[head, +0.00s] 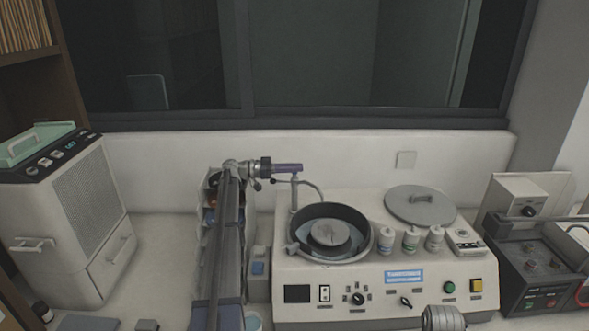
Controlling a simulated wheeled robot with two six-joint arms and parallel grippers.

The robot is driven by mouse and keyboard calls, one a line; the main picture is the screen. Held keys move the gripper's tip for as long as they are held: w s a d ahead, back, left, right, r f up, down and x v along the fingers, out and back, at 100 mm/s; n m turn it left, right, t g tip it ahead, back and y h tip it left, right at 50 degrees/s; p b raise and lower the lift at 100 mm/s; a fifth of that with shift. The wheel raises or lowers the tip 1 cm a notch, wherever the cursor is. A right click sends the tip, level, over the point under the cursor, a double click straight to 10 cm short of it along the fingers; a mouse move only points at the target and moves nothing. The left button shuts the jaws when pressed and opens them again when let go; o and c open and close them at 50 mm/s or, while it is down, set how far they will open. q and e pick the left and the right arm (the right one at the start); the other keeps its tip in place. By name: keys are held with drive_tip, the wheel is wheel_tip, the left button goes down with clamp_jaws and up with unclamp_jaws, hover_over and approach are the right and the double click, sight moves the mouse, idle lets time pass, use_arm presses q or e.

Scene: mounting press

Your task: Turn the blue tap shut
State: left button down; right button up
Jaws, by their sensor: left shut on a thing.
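The blue tap (290,168) is a small blue-purple lever on top of a thin upright pipe, behind the round bowl of the mounting press. Its lever lies roughly level and points left towards my gripper. My left gripper (272,167) reaches it from the left and is shut on the lever's left end. The fingertips are small and dark here, so the exact grip is hard to make out. My right gripper does not show; only a grey rounded part, probably of my right arm, is at the bottom edge.
The press (377,293) has a dark-rimmed bowl (366,250), several small bottles (411,241) and a round grey lid (420,205). A beige cabinet (90,225) stands left. A dark control unit (530,270) stands right. A white wall is close behind the tap.

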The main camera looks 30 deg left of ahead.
use_arm(q)
drive_tip(key=shift+m+g+h, duration=0.3)
drive_tip(key=shift+m+g, duration=0.1)
drive_tip(key=shift+g, duration=0.2)
drive_tip(key=c, duration=0.9)
unclamp_jaws()
wheel_tip(320, 180, up, 10)
drive_tip(key=p, duration=1)
drive_tip(key=shift+d, duration=0.1)
